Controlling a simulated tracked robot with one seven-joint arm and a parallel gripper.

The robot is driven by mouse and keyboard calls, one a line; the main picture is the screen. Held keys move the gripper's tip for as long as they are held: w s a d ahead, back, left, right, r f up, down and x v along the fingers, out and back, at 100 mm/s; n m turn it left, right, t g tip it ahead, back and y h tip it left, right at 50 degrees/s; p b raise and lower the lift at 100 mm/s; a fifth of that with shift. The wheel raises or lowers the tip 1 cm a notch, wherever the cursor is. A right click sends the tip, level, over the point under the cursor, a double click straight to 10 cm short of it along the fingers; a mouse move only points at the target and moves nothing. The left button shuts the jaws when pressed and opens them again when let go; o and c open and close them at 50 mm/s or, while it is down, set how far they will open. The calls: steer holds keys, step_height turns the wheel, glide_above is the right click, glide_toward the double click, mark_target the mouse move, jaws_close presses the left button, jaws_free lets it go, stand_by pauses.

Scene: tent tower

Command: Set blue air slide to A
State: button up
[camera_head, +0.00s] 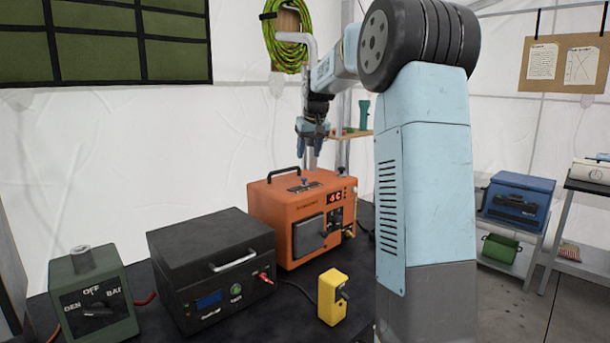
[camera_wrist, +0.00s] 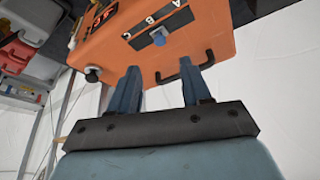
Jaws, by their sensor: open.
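The blue air slide (camera_wrist: 158,38) is a small blue knob in a dark slotted strip on top of the orange box (camera_head: 270,205). In the wrist view the strip carries the letters A, B and C, with A at the upper right. The knob sits near the middle of the slot, by B. In the head view the slide (camera_head: 305,182) looks small on the box top. My gripper (camera_head: 312,150) is above the box, pointing down, apart from the slide. In the wrist view my gripper (camera_wrist: 159,68) is open, with nothing between its fingers.
A black handle (camera_head: 285,173) rises from the box top, close to the strip. A black case (camera_head: 205,265), a green switch box (camera_head: 92,295) and a yellow device (camera_head: 332,297) stand on the dark table.

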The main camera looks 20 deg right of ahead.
mark_target(305, 180)
steer(key=x, duration=0.9)
steer(key=shift+w+f, duration=0.1)
steer(key=shift+f, duration=0.2)
jaws_close()
stand_by(0.3)
